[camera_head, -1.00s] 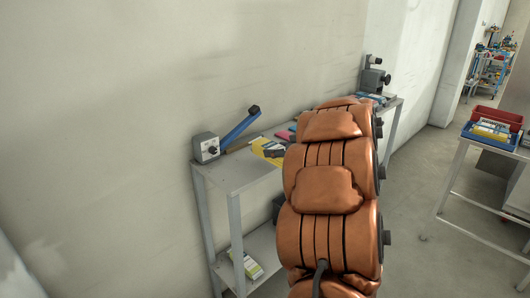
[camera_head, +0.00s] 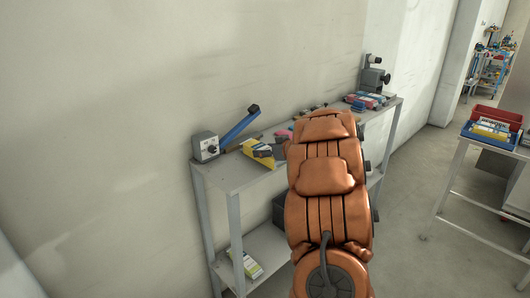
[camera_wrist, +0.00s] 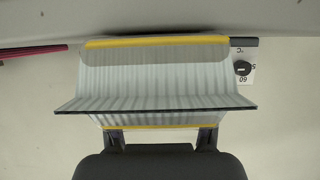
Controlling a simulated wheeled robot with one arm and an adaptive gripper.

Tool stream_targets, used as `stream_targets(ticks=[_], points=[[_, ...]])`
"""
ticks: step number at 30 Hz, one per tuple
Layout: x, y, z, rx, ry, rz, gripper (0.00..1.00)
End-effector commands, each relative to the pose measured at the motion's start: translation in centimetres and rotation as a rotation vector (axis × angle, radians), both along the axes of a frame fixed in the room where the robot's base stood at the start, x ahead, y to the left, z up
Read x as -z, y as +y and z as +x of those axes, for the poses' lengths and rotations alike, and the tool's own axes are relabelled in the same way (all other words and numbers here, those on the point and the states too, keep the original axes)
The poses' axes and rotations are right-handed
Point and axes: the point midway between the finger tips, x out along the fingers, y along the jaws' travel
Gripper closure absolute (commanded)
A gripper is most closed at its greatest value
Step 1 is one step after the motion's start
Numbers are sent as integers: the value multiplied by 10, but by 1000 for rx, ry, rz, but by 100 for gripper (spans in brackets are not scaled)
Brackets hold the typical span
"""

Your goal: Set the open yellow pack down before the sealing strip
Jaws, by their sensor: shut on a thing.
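The yellow pack (camera_head: 259,162) is held over the near end of the grey bench, just right of the sealer. In the wrist view the pack (camera_wrist: 150,85) shows its pale ribbed inside, with yellow edges at top and bottom. My gripper (camera_wrist: 161,138) is shut on its lower edge. The sealer's grey box with a dial (camera_head: 206,147) and raised blue lever (camera_head: 240,128) stand on the bench against the wall. The dial (camera_wrist: 243,68) also shows right of the pack in the wrist view. The sealing strip is mostly hidden. I cannot tell whether the pack touches the bench.
Pink and blue packs (camera_head: 365,100) and a dark machine (camera_head: 374,79) are at the bench's far end. A green and white pack (camera_head: 247,264) lies on the lower shelf. A table with red and blue trays (camera_head: 490,134) stands right. My orange arm hides part of the bench.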

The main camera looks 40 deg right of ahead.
Motion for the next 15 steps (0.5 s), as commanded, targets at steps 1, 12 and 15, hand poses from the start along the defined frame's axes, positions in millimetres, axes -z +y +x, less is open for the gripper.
stream_targets(ticks=[1, 12, 15], points=[[-1, 0, 0, 0, -1, -1, 71], [1, 0, 0, 0, -1, 0, 30], [1, 0, 0, 0, -1, 0, 20]])
